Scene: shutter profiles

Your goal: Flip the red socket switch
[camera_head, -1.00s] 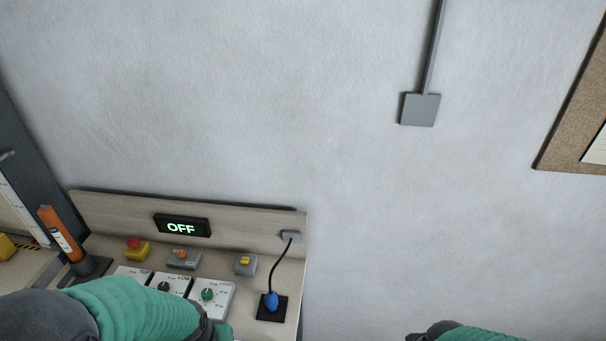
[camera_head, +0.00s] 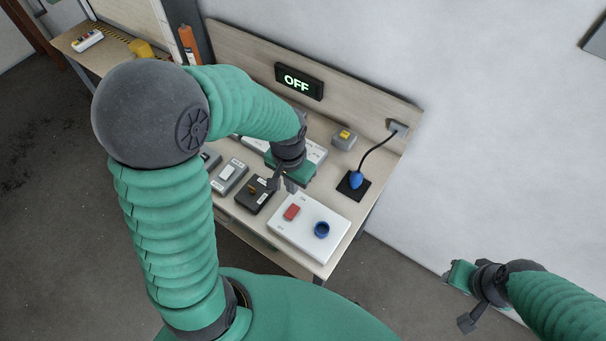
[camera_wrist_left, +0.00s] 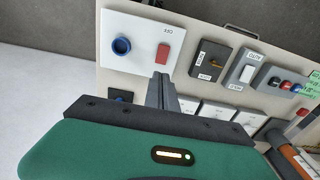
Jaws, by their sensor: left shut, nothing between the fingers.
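The red socket switch (camera_head: 291,212) is a small red rocker on a white plate (camera_head: 306,236) at the front right of the bench, beside a round blue socket (camera_head: 322,229). In the left wrist view the red switch (camera_wrist_left: 164,51) sits just beyond the fingertips, with the blue socket (camera_wrist_left: 121,46) to its left. My left gripper (camera_head: 282,187) is shut and empty, above the bench and a short way behind the switch; no contact shows. It also shows in the left wrist view (camera_wrist_left: 161,76). My right gripper (camera_head: 455,300) is away at the lower right, its fingers spread and empty.
A black box with a brown knob (camera_head: 253,193) and a grey box with a white rocker (camera_head: 228,174) lie left of the plate. A blue plug (camera_head: 355,180) with a black cable stands behind it. An OFF display (camera_head: 298,82) is on the backboard.

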